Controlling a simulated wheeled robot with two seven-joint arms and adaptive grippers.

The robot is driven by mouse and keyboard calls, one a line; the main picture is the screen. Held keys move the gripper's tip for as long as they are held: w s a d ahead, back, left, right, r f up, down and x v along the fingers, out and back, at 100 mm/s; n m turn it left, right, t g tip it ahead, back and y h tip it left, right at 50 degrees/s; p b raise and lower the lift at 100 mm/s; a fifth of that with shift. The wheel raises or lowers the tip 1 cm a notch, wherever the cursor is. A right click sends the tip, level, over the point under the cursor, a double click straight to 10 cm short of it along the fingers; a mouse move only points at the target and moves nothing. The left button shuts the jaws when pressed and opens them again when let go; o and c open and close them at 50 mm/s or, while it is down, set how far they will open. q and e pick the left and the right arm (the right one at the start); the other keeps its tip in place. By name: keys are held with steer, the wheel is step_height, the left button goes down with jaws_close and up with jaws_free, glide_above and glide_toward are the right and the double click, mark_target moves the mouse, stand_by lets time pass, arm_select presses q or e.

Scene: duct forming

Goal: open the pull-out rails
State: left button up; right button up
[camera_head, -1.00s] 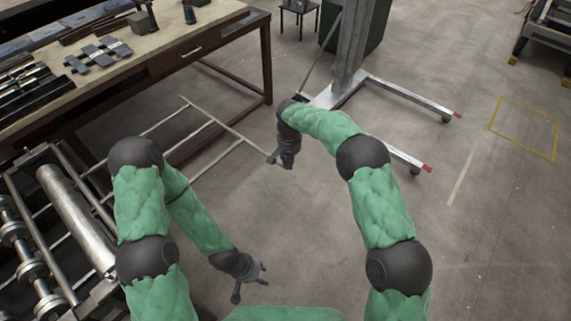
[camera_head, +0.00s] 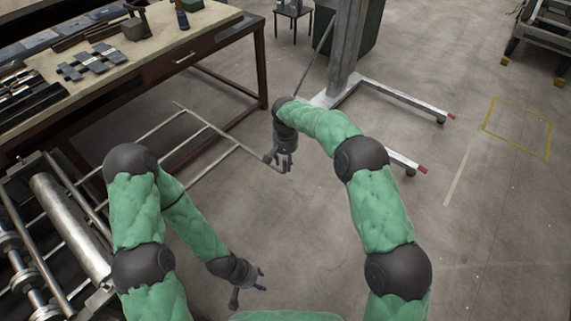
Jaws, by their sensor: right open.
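The pull-out rails are a thin pale metal frame (camera_head: 205,122) with several cross bars, reaching out over the floor from the roller machine (camera_head: 70,228) at the left. My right gripper (camera_head: 284,164) is open at the frame's outer right corner, its fingers pointing down. The rail's end shows beside and just below the fingers; I cannot tell whether they touch it. My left gripper (camera_head: 251,290) is low in the picture, fingers spread and empty, over bare floor and apart from the rails. My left arm hides part of the frame's near side.
A workbench (camera_head: 150,75) with metal parts stands at the upper left, behind the rails. A wheeled metal stand (camera_head: 345,60) has legs (camera_head: 400,97) spreading on the floor beyond my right gripper.

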step_height(320, 180, up, 10)
steer(key=shift+f, duration=0.15)
arm_select(q)
steer(key=shift+s, duration=0.1)
arm_select(e)
steer(key=shift+f, duration=0.1)
stand_by(0.5)
